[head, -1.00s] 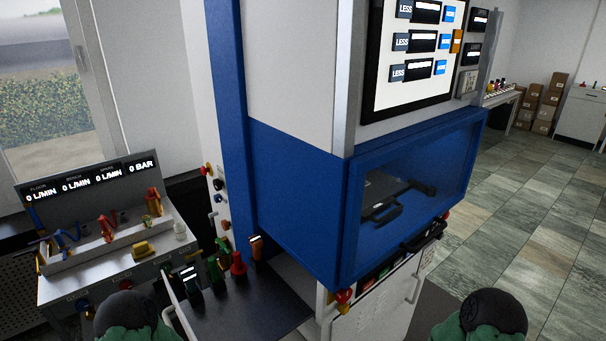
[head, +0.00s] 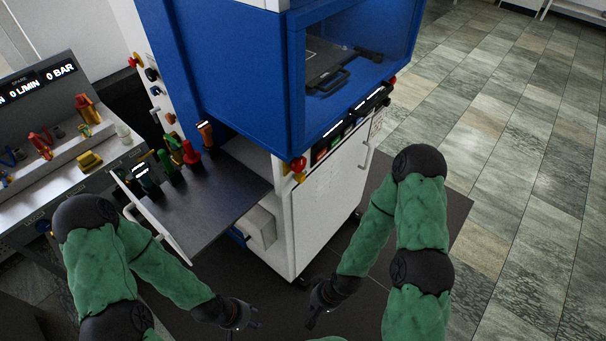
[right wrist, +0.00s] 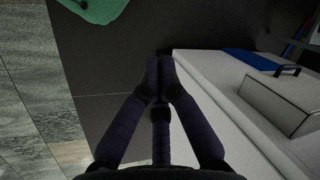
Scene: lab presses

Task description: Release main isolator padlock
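No padlock can be made out for certain. In the head view, small controls, including a red and yellow part (head: 132,61) and a black knob (head: 151,74), sit on the narrow side panel left of the blue press (head: 240,85). They are too small to tell which is the isolator. My left gripper (head: 246,322) hangs low over the dark floor mat, away from the press; its fingers are too small to read. My right gripper (head: 313,318) is low in front of the white cabinet. In the right wrist view its fingertips (right wrist: 159,65) meet with nothing visible between them.
A dark shelf (head: 215,205) with green, red and orange-handled items juts from the press. A bench (head: 100,160) with fittings stands at left. A red knob (head: 298,164) sits on the white cabinet's (head: 325,210) corner. Tiled floor at right is clear.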

